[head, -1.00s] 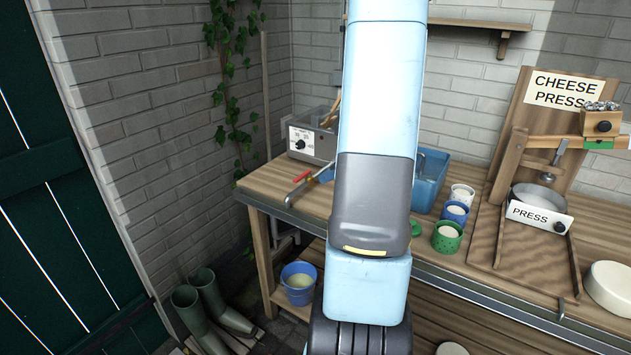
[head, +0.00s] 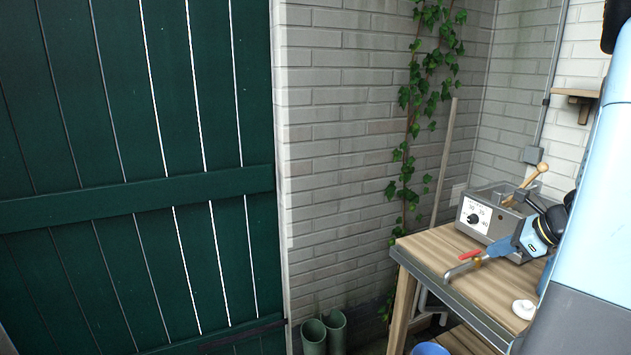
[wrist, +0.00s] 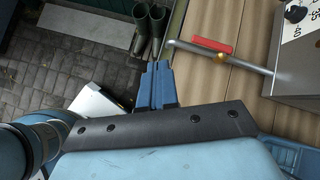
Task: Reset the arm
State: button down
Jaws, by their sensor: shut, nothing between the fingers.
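My gripper (head: 490,250) shows at the right in the head view, low over the left end of the wooden bench (head: 432,246), close to the red-handled tap (head: 470,255). In the wrist view the blue fingers of my gripper (wrist: 156,68) are together with nothing between them. They point toward the bench edge and the floor. In that view the tap's red handle (wrist: 212,45) lies to the right of the fingers, apart from them. My pale blue arm covers the right side of the head view and hides much of the bench.
A grey metal box with a dial (head: 487,215) stands on the bench behind the gripper. A small white round piece (head: 523,309) lies near the front edge. Green boots (head: 325,334) and a blue bucket (head: 428,349) are below. A green door (head: 130,150) fills the left.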

jog(key=s+a+r+n+h, duration=0.1)
jog(key=s+a+r+n, duration=0.3)
jog(key=a+n, duration=0.3)
jog(key=s+a+r+n+g+h, duration=0.1)
jog(key=s+a+r+n+h, duration=0.1)
jog(key=s+a+r+n, duration=0.3)
jog(key=s+a+r+n+h, duration=0.2)
jog(key=s+a+r+n, duration=0.3)
jog(key=a+n, duration=0.5)
jog(key=s+n, duration=0.1)
jog(key=n, duration=0.3)
jog(key=shift+s+a+g, duration=0.3)
jog(key=shift+s, duration=0.1)
